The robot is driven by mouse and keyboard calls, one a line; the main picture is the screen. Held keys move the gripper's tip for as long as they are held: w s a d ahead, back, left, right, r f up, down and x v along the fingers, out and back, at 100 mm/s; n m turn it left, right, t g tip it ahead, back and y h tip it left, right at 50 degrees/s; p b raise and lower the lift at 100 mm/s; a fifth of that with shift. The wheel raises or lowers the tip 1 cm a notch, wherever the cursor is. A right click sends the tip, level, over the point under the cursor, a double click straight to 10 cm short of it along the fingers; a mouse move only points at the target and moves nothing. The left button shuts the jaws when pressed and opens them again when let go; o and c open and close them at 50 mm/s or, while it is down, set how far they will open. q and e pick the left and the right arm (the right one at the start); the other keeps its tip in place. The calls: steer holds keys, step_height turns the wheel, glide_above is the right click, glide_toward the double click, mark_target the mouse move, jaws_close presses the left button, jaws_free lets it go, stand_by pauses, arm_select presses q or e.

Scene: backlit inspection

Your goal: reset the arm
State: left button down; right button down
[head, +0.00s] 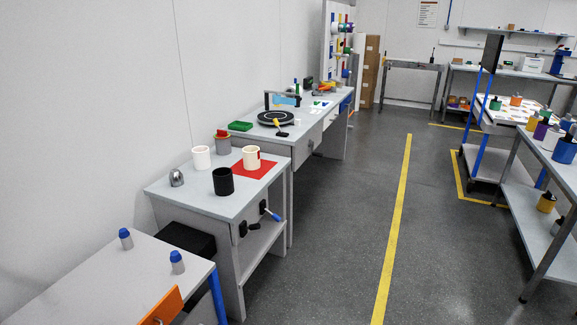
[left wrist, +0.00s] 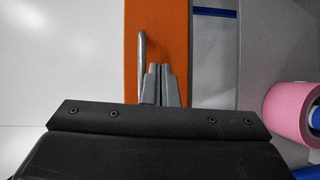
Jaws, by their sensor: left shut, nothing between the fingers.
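In the left wrist view my left gripper (left wrist: 160,72) is shut and empty, its two grey fingers close together. It is in front of an orange panel (left wrist: 158,30). A grey bar-shaped handle (left wrist: 142,65) on that panel is just left of the fingertips; I cannot tell whether they touch. In the head view an orange panel with a small handle (head: 165,303) shows at the bottom edge, by the near table (head: 85,285). Neither of my arms shows in the head view.
A pink roll (left wrist: 290,110) is at the right of the wrist view. Two blue-topped pieces (head: 125,238) (head: 177,262) stand on the near table. The grey bench (head: 200,200) behind holds cups and a red mat (head: 255,173).

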arm_select(q)
steer(key=s+d+f+m+g+h, duration=0.2)
steer(key=s+f+m+h, duration=0.2)
steer(key=s+f+m, duration=0.5)
steer(key=s+d+f+m+g+h, duration=0.2)
steer(key=s+f+m+h, duration=0.3)
steer(key=f, duration=0.5)
steer(key=s+f+m+g, duration=0.3)
steer(key=s, duration=0.6)
steer(key=s+a+f+m+g, duration=0.1)
steer(key=s+f+m+g, duration=0.2)
steer(key=s, duration=0.6)
steer(key=s+a+f+m+g+p, duration=0.1)
steer(key=s+f+m+g, duration=0.1)
steer(key=s, duration=0.8)
step_height(320, 180, down, 2)
steer(key=shift+a+f+m+g, duration=0.15)
steer(key=shift+m+g, duration=0.25)
steer(key=shift+m, duration=0.5)
